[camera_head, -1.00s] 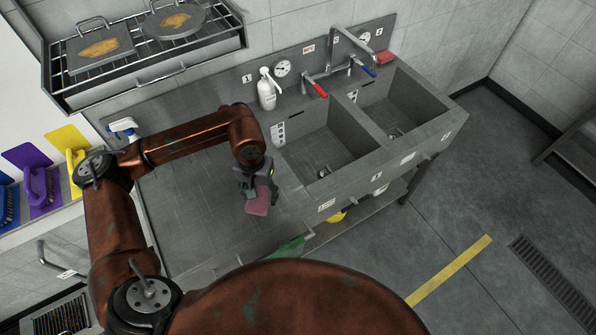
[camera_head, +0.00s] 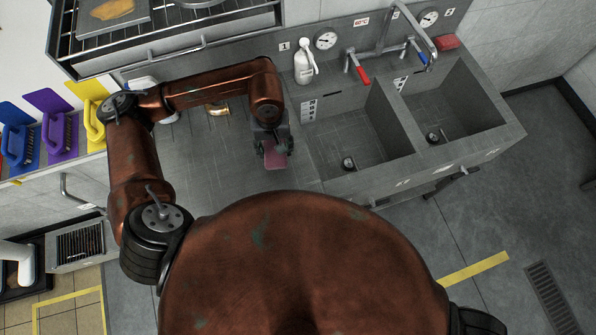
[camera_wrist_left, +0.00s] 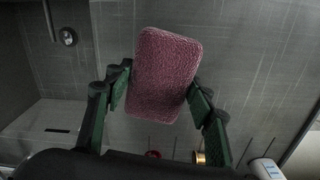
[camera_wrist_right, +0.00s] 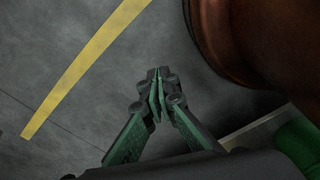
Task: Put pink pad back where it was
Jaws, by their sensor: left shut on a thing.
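The pink pad (camera_head: 275,155) is held by my left gripper (camera_head: 272,146), above the grey drainboard (camera_head: 220,155) left of the sinks. In the left wrist view the pad (camera_wrist_left: 164,72) is tilted between the two green fingers (camera_wrist_left: 163,88), and its textured face shows fully. I cannot tell how high it is above the board. My right gripper (camera_wrist_right: 157,88) is empty over the grey floor, with its fingertips together; it does not show in the head view.
Two sinks (camera_head: 357,140) lie right of the pad. A white spray bottle (camera_head: 303,62), taps (camera_head: 360,68) and a red pad (camera_head: 447,42) stand along the back. A rack (camera_head: 150,40) hangs at the upper left. Yellow (camera_head: 92,112), purple (camera_head: 60,130) and blue (camera_head: 20,135) brushes are at left.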

